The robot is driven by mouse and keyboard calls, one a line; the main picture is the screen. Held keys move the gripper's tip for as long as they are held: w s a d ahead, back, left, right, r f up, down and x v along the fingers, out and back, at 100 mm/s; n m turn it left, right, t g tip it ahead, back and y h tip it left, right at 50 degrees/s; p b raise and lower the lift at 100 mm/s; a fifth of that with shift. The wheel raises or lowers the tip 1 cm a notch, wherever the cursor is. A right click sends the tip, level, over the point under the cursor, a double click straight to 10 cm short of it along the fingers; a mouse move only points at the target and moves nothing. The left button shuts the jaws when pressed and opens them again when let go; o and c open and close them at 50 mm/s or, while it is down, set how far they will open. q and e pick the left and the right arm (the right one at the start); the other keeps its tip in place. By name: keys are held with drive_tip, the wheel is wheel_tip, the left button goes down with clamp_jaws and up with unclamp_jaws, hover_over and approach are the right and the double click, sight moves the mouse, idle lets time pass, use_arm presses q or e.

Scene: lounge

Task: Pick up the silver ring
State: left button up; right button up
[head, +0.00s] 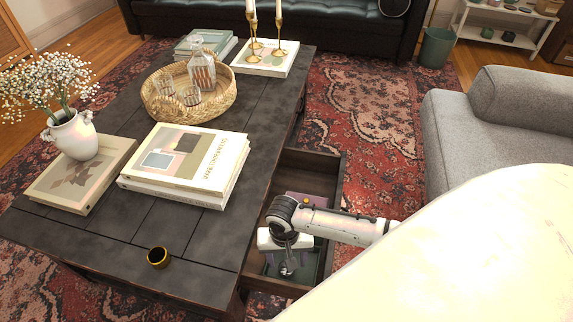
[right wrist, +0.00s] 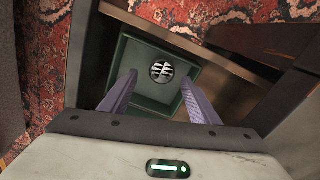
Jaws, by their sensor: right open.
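A round silver piece (right wrist: 162,71) with dark and light stripes lies in a small green box (right wrist: 148,101) inside the open drawer (right wrist: 245,75). It is the only silver ring-like thing I make out, and its exact shape is hard to tell. My right gripper (right wrist: 159,78) is open, with its two purple fingers pointing into the box on either side of the silver piece and nothing held. In the head view the right arm reaches into the drawer (head: 322,165) from the right and partly hides the green box (head: 313,262). My left gripper is not in view.
The drawer walls stand close around the right gripper. A grey sofa (head: 480,145) is at the right, with patterned rug between.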

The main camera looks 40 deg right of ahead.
sight(286, 272)
wheel_tip(286, 272, down, 4)
drive_tip(key=b, duration=0.2)
drive_tip(key=shift+a+f+b, duration=0.15)
drive_tip(key=shift+f+b, duration=0.05)
drive_tip(key=shift+b, duration=0.15)
drive_tip(key=shift+f, duration=0.45)
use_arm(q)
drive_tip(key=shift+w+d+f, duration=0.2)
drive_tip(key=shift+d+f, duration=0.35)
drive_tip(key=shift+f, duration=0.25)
use_arm(e)
drive_tip(key=shift+c, duration=0.2)
drive_tip(key=shift+r, duration=0.1)
drive_tip(key=c, duration=1.2)
